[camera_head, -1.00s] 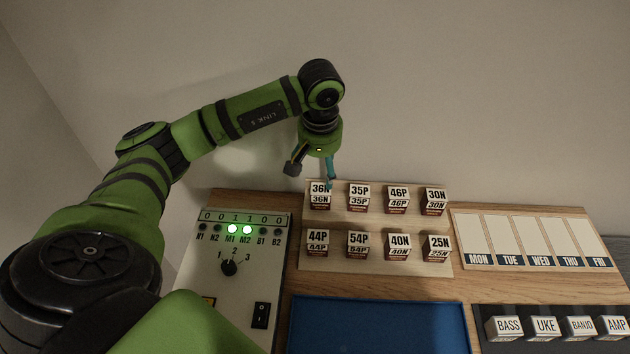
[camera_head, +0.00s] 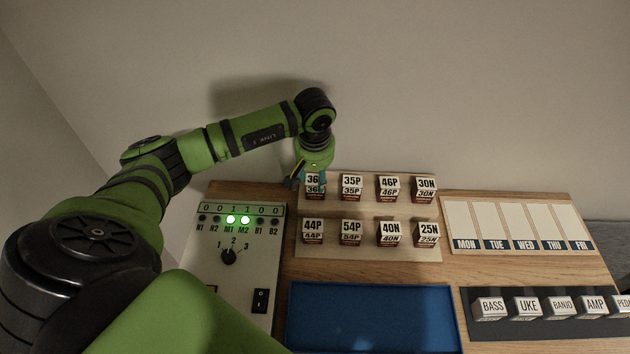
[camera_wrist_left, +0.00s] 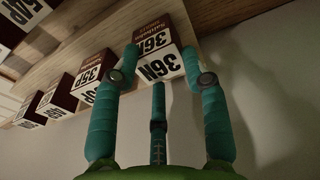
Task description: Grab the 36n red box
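The 36N box (camera_head: 315,196) is a small dark red box with a white label. It stands at the left end of the back row on the wooden rack, partly hidden by my left gripper (camera_head: 309,178). In the left wrist view the 36N box (camera_wrist_left: 164,40) shows close up between the teal fingers of the left gripper (camera_wrist_left: 160,62). Two fingers are spread to its two sides and the third is below in the picture. The fingers stand apart; whether any touches the box I cannot tell. My right gripper is not in view.
The 35P box (camera_head: 352,188) stands close to the right, with more labelled boxes along both rows. The 44P box (camera_head: 313,232) is in front. A control panel (camera_head: 228,285) is at left, an empty blue tray (camera_head: 370,320) in front. The wall is close behind.

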